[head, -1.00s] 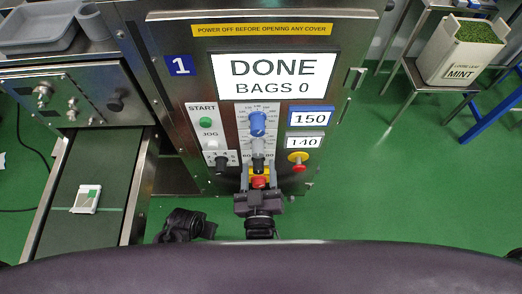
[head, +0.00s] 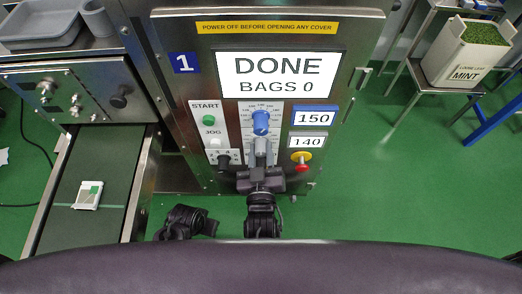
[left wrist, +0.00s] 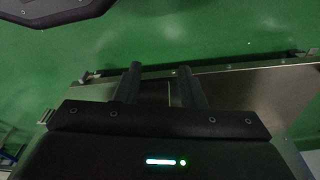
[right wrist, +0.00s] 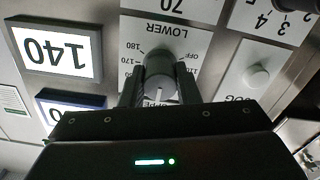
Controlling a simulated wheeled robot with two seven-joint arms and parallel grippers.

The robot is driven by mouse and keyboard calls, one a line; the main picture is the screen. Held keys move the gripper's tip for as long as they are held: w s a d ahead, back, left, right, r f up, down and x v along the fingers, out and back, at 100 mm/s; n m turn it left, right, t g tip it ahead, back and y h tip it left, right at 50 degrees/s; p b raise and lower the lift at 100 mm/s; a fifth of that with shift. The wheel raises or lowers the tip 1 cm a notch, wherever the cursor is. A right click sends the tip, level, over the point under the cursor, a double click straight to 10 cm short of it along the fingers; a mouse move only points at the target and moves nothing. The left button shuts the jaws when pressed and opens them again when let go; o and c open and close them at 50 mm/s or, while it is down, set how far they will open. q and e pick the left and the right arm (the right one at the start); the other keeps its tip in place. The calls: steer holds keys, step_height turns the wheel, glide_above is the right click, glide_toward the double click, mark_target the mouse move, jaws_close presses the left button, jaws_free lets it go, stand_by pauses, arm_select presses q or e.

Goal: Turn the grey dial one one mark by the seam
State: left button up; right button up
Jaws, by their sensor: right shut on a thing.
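The grey dial (right wrist: 159,62) sits on the plate marked LOWER, upside down in the right wrist view. A white mark shows on its near side. My right gripper (right wrist: 161,78) has one finger on each side of the dial and is shut on it. In the head view my right gripper (head: 262,160) partly covers the grey dial (head: 262,146), just below the blue dial (head: 261,122). My left gripper (left wrist: 158,74) is open and empty, with floor and a metal surface beyond it. The lower display (head: 306,142) reads 140.
The upper display (head: 313,118) reads 150 and the main screen (head: 278,76) reads DONE, BAGS 0. A red and yellow stop button (head: 301,161) is right of my right gripper. A small black selector (head: 224,160) and green START button (head: 208,120) are left.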

steer(key=shift+m, duration=0.3)
steer(key=shift+c, duration=0.2)
steer(key=shift+m, duration=2.6)
steer(key=o, duration=1)
steer(key=shift+s, duration=3.95)
